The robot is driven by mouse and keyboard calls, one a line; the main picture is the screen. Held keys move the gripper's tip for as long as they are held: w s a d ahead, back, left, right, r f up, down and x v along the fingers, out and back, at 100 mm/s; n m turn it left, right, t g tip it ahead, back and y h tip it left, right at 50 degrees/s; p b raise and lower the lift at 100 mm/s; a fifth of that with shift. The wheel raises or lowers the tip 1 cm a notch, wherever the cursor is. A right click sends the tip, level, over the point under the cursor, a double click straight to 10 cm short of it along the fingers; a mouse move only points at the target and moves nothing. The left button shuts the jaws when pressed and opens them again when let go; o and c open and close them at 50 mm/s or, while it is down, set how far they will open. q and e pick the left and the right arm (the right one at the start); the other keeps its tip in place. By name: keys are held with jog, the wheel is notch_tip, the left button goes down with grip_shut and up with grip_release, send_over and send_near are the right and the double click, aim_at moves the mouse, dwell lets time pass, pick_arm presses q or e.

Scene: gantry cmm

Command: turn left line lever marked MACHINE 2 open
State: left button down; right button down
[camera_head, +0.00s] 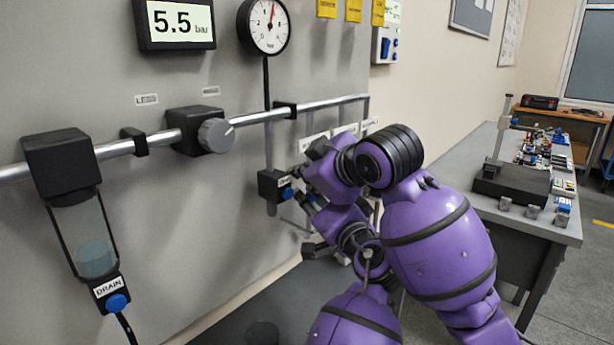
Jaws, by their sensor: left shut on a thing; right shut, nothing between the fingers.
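My purple arm links cover the area below a row of small white labels (345,131), too small to read. My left gripper (308,203) shows only in part at the wall, with dark finger parts among the purple links. It is shut on a lever there, mostly hidden by the gripper and arm. Which line this lever belongs to cannot be read. A black block with a blue knob (286,193) on a vertical pipe is just left of the gripper.
A metal pipe (255,118) runs along the wall with a grey round knob (215,135). Above are a dial gauge (264,26) and a display reading 5.5 bar (175,22). A drain bowl (88,235) hangs at left. A bench (560,228) stands at right.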

pick_arm(q)
jog(key=c, duration=1.6)
grip_release()
jog(key=shift+f, duration=0.4)
jog(key=shift+r, duration=0.15)
jog(key=shift+a+r, duration=0.15)
jog(key=shift+r, duration=0.1)
